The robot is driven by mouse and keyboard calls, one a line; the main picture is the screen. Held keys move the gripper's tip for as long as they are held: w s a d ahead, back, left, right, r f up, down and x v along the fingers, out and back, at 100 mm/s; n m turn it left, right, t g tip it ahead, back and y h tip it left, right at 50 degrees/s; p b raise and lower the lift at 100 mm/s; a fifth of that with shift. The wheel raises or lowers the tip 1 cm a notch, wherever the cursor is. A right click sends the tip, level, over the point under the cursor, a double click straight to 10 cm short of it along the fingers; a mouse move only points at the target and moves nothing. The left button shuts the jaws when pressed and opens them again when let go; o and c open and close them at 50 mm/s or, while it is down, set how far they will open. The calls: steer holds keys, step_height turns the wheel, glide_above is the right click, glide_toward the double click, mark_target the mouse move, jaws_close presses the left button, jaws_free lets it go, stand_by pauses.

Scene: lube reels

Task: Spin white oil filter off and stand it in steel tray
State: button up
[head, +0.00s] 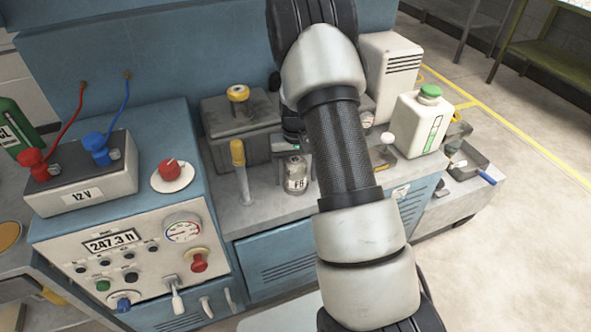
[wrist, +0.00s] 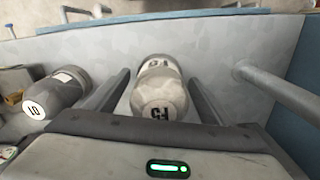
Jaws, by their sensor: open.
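The white oil filter (head: 296,176), with a dark "F" label, sits below my gripper (head: 291,145) in the head view, in front of a grey housing. In the wrist view the filter (wrist: 158,92) lies between the two fingers of my gripper (wrist: 160,80), with a gap on each side. The gripper is open and holds nothing. How the filter's upper end is fixed is hidden.
A yellow-topped lever (head: 240,172) stands left of the filter. A white jug with green cap (head: 421,122) stands between the filter and the tray. My arm hides part of the bench.

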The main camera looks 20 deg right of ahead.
steer(key=c, duration=1.4)
steer(key=shift+o, duration=0.2)
steer(key=n, duration=0.5)
steer(key=shift+d+b, duration=0.1)
steer(key=shift+b, duration=0.3)
steer(key=n, duration=0.5)
steer(key=n+p, duration=0.1)
steer(key=n, duration=0.2)
steer(key=shift+f+n, duration=0.15)
steer(key=shift+n, duration=1.15)
